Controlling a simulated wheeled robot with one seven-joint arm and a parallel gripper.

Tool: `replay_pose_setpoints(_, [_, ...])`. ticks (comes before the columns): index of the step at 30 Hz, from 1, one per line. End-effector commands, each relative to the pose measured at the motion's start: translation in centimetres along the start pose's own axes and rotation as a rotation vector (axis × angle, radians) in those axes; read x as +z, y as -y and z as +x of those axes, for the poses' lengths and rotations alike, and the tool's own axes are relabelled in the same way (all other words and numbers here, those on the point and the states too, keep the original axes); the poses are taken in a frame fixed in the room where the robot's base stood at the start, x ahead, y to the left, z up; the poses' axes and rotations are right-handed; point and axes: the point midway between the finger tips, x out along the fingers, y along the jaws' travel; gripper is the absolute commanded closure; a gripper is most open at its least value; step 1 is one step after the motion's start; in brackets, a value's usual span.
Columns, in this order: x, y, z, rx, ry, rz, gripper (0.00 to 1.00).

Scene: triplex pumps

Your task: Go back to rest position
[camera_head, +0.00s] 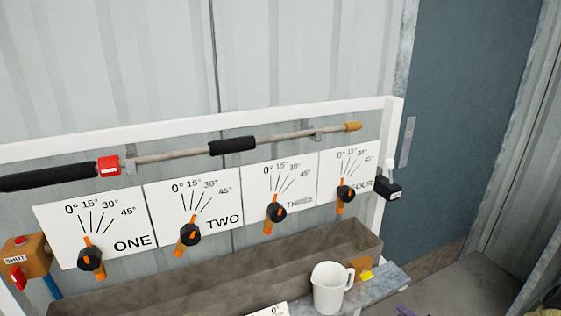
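Only the head camera view is given, and no part of my gripper or arm shows in it. The place in front of me is a panel with white dial plates labelled ONE (130,243), TWO (222,220), THREE (300,202) and FOUR (361,184). Each dial has a black knob with an orange handle, such as the knob at ONE (90,259) and the knob at FOUR (345,194). The handles all tilt near the low-angle end of their scales.
A white mug (329,287) stands on a grey ledge (388,278) before a brown trough (200,284). A long rod (180,154) with black grips hangs along the white frame (250,115). An orange SHUT box (24,257) sits at left. Floor (460,290) shows at lower right.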

Motion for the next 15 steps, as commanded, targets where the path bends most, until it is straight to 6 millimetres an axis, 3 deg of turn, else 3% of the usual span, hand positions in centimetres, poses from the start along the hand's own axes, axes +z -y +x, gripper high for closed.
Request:
replay_pose_setpoints(6, [1.2, 1.8, 3.9, 0.310, 0.055, -0.306, 0.69])
replay_pose_setpoints(15, [4.5, 6.1, 5.3, 0.684, 0.161, -0.682, 0.69])
